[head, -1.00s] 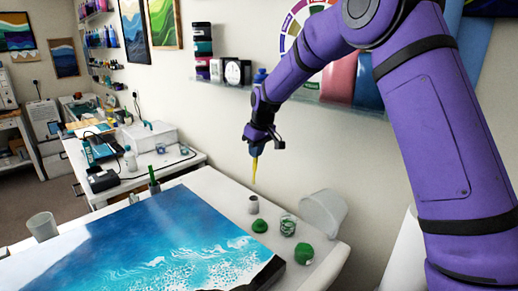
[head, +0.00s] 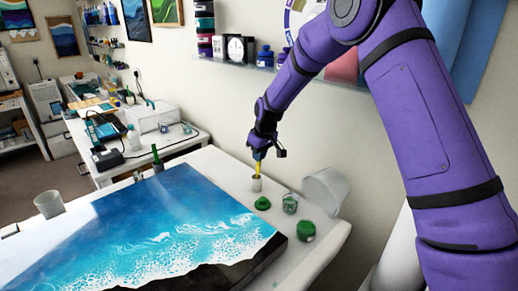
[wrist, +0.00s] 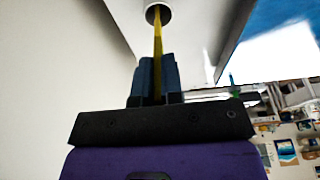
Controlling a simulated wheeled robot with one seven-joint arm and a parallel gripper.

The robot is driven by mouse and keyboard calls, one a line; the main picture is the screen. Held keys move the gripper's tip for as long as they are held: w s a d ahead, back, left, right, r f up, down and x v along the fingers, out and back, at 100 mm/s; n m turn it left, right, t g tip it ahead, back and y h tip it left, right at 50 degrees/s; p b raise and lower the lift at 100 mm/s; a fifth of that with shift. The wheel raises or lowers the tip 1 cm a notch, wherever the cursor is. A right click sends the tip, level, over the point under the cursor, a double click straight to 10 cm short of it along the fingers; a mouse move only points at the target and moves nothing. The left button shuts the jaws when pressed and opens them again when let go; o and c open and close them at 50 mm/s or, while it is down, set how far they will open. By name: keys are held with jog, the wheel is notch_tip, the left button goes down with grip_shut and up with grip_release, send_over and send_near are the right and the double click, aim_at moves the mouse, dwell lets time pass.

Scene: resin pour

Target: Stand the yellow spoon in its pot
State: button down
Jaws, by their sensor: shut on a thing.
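The yellow spoon (head: 258,168) is held upright in my gripper (head: 259,155), its lower end inside the mouth of the small grey pot (head: 256,184). In the wrist view the yellow spoon (wrist: 158,45) runs from between the dark fingers of my gripper (wrist: 157,72) into the round opening of the pot (wrist: 158,10). The fingers are shut on the spoon. The spoon's lower end is hidden inside the pot, so I cannot tell whether it touches the bottom.
A green lid (head: 262,203), a glass jar (head: 290,204) and a green-lidded jar (head: 305,231) stand near the pot. A white bucket (head: 326,188) lies tilted by the wall. The blue wave panel (head: 180,225) fills the table's left.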

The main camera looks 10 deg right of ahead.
jog(key=shift+f, duration=0.35)
jog(key=c, duration=1.2)
grip_release()
